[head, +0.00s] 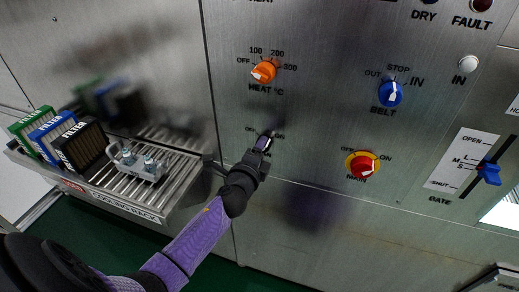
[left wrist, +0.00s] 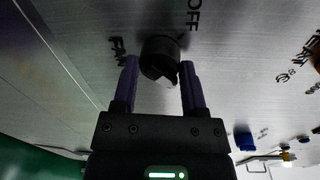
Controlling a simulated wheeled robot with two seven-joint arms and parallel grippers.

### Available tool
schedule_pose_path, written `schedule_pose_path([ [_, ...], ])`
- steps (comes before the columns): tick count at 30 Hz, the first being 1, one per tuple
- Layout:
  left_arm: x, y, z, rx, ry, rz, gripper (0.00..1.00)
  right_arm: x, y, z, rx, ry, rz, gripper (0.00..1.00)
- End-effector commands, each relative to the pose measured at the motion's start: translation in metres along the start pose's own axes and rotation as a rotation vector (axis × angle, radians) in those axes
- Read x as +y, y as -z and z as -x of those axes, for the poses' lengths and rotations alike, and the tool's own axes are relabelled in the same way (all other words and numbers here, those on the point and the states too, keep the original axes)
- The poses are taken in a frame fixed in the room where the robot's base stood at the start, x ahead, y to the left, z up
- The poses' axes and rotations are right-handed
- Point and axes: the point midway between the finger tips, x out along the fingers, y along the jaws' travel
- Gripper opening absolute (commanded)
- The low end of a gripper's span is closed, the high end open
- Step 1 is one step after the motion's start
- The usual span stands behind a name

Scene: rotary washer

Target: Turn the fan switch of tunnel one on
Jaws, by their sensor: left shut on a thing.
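The fan switch is a small black knob on the steel panel, below the orange heat knob. In the left wrist view the fan switch (left wrist: 160,52) sits between the two fingers, with a light mark on its near end and OFF lettering beside it. In the head view my left gripper (head: 263,143) is at the panel and hides most of the knob and its lettering. The left gripper is shut on the knob. I cannot tell for certain which label the knob points to. My right gripper is in neither view.
Around the switch are the orange heat knob (head: 264,72), red main knob (head: 362,165), blue belt knob (head: 390,94) and blue gate slider (head: 489,174). A cooling rack (head: 183,170) juts out at left, holding filter boxes (head: 79,147) and a metal part (head: 140,163).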

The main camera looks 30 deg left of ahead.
Motion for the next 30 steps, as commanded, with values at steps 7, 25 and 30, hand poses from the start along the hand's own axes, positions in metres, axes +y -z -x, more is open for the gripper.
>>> schedule_pose_path([
  [7, 0.0021, 0.0006, 0.0005, -0.001, -0.005, -0.032, 0.00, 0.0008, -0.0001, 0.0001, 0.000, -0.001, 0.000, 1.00],
  [25, 0.0014, 0.0005, 0.0003, -0.002, -0.003, -0.034, 0.90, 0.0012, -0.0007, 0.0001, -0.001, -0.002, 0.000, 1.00],
  [30, 0.0008, 0.0003, 0.0009, -0.002, -0.002, -0.033, 0.90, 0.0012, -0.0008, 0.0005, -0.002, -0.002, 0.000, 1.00],
])
